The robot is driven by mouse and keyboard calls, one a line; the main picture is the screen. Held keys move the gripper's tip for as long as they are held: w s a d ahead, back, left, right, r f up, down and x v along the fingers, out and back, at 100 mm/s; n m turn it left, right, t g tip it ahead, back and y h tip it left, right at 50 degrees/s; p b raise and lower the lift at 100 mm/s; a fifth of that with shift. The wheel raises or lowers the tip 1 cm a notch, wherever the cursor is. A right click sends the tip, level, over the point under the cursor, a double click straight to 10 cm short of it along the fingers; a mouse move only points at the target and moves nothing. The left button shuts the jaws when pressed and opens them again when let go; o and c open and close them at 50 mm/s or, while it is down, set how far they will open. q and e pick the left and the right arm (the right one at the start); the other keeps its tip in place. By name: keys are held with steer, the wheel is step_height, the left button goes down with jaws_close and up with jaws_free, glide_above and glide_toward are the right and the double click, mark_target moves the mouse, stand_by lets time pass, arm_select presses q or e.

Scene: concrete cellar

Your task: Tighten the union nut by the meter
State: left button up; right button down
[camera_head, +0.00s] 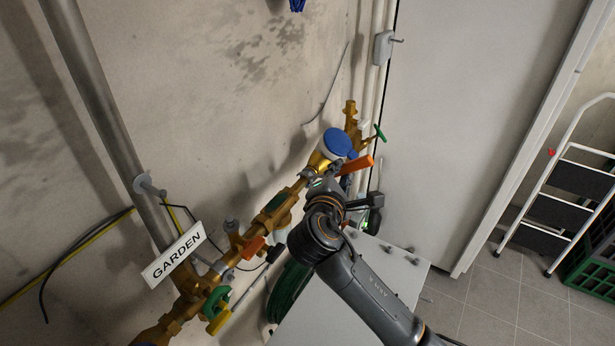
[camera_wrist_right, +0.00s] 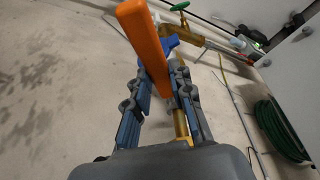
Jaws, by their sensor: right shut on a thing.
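The meter (camera_head: 337,143) has a blue lid and a white body and sits on the brass pipe run along the wall. A bright brass fitting (camera_head: 318,161) is beside it, partly hidden. The lever also shows in the head view (camera_head: 357,165). My left gripper is out of view.
Another orange lever (camera_head: 252,247), a green handwheel (camera_head: 216,301) and a GARDEN sign (camera_head: 174,254) are lower left on the pipes. A green hose (camera_head: 289,291) hangs under the pipe. A step ladder (camera_head: 560,205) and green crate (camera_head: 592,250) stand right; the floor between is clear.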

steer(key=shift+w+d, duration=0.4)
steer(key=shift+w, duration=0.25)
steer(key=shift+s+d+f+m+b, duration=0.2)
steer(key=shift+d+f+m+b, duration=0.1)
steer(key=shift+f+b, duration=0.45)
steer(key=shift+s+d+f+m+t+b, duration=0.3)
steer(key=shift+f+m+b, duration=0.3)
steer(key=shift+b, duration=0.55)
steer(key=shift+s+d+f+m+t+b, duration=0.2)
steer(key=shift+d+f+m+t+b, duration=0.25)
steer(key=shift+b, duration=0.7)
steer(key=shift+a+f, duration=0.1)
steer(key=shift+s+d+f+m+t+b, duration=0.15)
steer(key=shift+f+m+b, duration=0.45)
steer(key=shift+b, duration=0.7)
steer(key=shift+s+d+f+m+t+b, duration=0.15)
steer(key=shift+f+m+b, duration=0.3)
steer(key=shift+f+b, duration=0.65)
steer(key=shift+d+f+m+t+b, duration=0.15)
steer(key=shift+f+m+b, duration=0.35)
steer(key=shift+b, duration=1)
steer(key=shift+r, duration=0.1)
steer(key=shift+y, duration=0.3)
